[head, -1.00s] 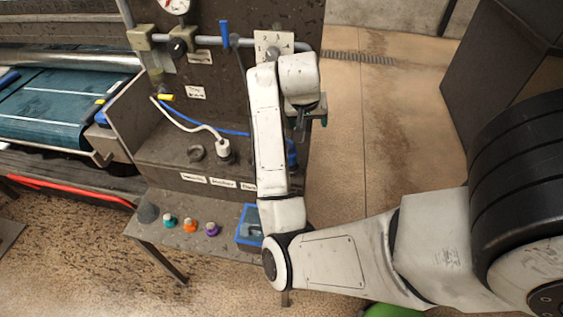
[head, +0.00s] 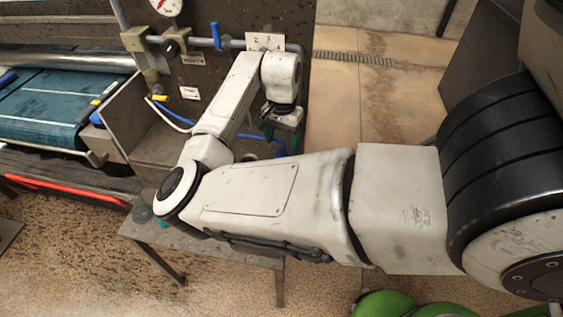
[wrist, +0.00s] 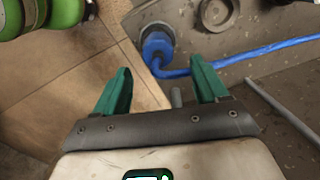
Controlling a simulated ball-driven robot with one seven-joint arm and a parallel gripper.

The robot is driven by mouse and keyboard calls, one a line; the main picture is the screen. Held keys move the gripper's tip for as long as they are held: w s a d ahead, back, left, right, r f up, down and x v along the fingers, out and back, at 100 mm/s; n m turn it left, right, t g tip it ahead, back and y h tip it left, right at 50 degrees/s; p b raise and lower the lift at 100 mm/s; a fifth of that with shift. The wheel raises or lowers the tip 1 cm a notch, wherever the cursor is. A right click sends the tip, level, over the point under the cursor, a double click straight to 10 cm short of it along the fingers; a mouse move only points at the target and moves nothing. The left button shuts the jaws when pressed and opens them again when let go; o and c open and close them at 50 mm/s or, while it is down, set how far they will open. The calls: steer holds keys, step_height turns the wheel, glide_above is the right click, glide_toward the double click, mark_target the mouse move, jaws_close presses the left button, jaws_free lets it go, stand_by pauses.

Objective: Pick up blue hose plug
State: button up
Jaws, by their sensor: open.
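The blue hose plug (wrist: 157,44) sits in a dark round socket in the grey bench top in the wrist view. A blue hose (wrist: 240,57) runs from it to the right. My gripper (wrist: 160,72) is open and empty, its two green fingers apart, with the plug just beyond the gap between the fingertips. In the head view my gripper (head: 284,130) hangs over the right end of the bench ledge, and a bit of blue (head: 281,151) shows below it. My arm and gripper hide most of the plug there.
A grey ring (wrist: 217,13) lies beside the plug, and a grey rod (wrist: 282,110) is at right in the wrist view. A pipe rail (head: 205,42) with a blue lever (head: 216,35) runs above the bench. Green rounded objects (head: 388,304) stand on the floor.

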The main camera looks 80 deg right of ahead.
mark_target(282, 153)
steer(key=shift+a+f+p, duration=0.2)
steer(key=shift+f+p, duration=0.3)
steer(key=shift+f, duration=2.65)
steer(key=c, duration=1.3)
steer(key=shift+o, duration=0.2)
steer(key=shift+r, duration=0.15)
